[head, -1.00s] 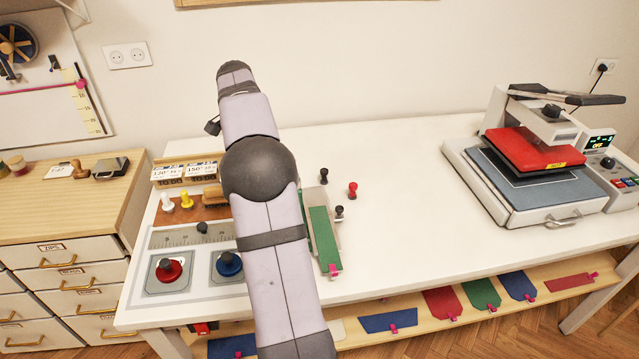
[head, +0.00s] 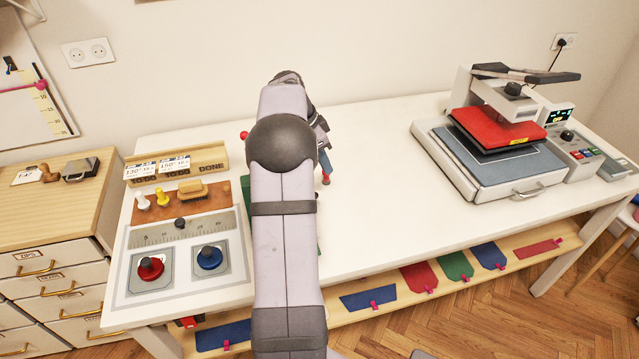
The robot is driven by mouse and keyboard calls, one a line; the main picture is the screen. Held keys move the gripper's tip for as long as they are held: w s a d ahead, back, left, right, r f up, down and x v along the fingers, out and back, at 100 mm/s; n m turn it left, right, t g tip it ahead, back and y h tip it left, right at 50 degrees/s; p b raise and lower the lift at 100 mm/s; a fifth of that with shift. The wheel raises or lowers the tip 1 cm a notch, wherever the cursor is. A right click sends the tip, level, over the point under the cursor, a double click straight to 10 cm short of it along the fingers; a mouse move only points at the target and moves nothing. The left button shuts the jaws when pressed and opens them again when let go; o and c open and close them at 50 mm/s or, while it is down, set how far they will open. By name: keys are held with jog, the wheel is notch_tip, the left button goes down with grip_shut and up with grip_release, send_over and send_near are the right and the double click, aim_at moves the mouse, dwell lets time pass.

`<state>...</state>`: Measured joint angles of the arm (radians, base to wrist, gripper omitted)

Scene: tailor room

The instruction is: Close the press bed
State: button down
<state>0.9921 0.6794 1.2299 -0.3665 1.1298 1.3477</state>
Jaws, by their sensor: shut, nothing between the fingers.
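The heat press stands at the right of the white table. Its grey flat bed (head: 548,172) sits in a pale frame that sticks out toward the front, past the red upper plate (head: 490,126). A metal handle (head: 528,190) is on the bed's front edge. The red plate is raised above the back part of the bed, with a dark slab beneath it. My gripper (head: 325,167) is mostly hidden behind my arm, left of the press and well apart from it. What shows of it is shut and empty.
The table (head: 375,215) is clear between my arm and the press. At left are a red knob (head: 150,268), a blue knob (head: 209,257) and a card rack (head: 212,157). A lever (head: 525,73) tops the press. A control panel (head: 578,150) is on its right.

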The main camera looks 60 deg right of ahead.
jog(key=p+x, duration=0.2)
jog(key=x, duration=0.4)
jog(key=shift+f, duration=0.1)
jog(key=shift+f+p, duration=0.3)
jog(key=shift+p, duration=0.05)
jog(key=shift+w+a+f+p, duration=0.15)
jog(key=shift+w+a+p, duration=0.25)
jog(key=shift+a, duration=0.2)
jog(key=shift+w+a+f+p, duration=0.15)
jog(key=shift+w+a+p, duration=0.15)
jog(key=shift+w+a, duration=0.25)
jog(key=shift+w+a+f, duration=0.15)
jog(key=shift+a+f, duration=0.05)
jog(key=shift+a, duration=0.05)
